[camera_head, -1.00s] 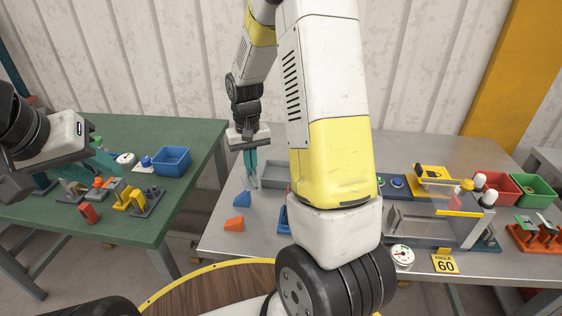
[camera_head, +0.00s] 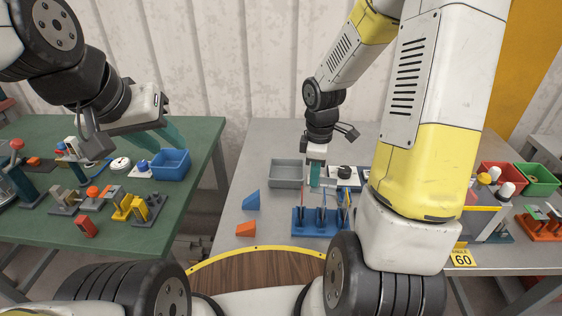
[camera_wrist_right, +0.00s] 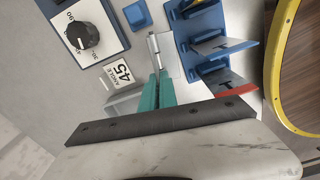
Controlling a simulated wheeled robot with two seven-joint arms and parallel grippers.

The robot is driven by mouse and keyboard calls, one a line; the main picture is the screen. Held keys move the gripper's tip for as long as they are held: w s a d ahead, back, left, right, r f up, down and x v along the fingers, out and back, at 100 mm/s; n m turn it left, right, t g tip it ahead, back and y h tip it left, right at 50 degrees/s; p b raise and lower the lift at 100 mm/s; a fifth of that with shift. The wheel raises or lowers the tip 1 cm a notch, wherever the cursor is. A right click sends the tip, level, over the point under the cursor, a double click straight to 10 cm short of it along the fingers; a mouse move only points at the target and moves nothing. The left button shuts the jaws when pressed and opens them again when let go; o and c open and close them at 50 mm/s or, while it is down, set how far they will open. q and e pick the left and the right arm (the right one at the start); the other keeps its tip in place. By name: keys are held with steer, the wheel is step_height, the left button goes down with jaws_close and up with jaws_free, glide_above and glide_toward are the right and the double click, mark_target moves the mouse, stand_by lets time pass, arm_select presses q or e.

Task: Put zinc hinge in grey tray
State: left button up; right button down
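The grey tray (camera_head: 287,172) stands on the metal table and looks empty. A thin, pale metal piece that looks like the zinc hinge (camera_wrist_right: 154,48) lies at the fingertips of my right gripper (camera_wrist_right: 157,82) in the right wrist view, beside a blue rack. The two teal fingers are close together there; whether they grip the piece is unclear. In the head view my right gripper (camera_head: 315,178) points down, just right of the grey tray and behind the blue rack. My left gripper (camera_head: 168,137) is over the green table, its fingers partly hidden.
The blue rack (camera_head: 318,221) holds upright tools in front of my right gripper. A dial box (camera_wrist_right: 82,35) and an angle card (camera_wrist_right: 117,73) are close by. Blue (camera_head: 251,202) and orange (camera_head: 247,230) wedges lie left of the rack. A blue bin (camera_head: 170,163) stands on the green table.

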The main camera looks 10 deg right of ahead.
steer(key=shift+s+n, duration=0.3)
steer(key=shift+n, duration=0.5)
glide_above(278, 173)
steer(key=shift+s+f, duration=0.1)
steer(key=shift+f, duration=2.45)
steer(key=shift+f, duration=0.15)
steer(key=c, duration=1.6)
jaws_free()
steer(key=shift+c, duration=0.2)
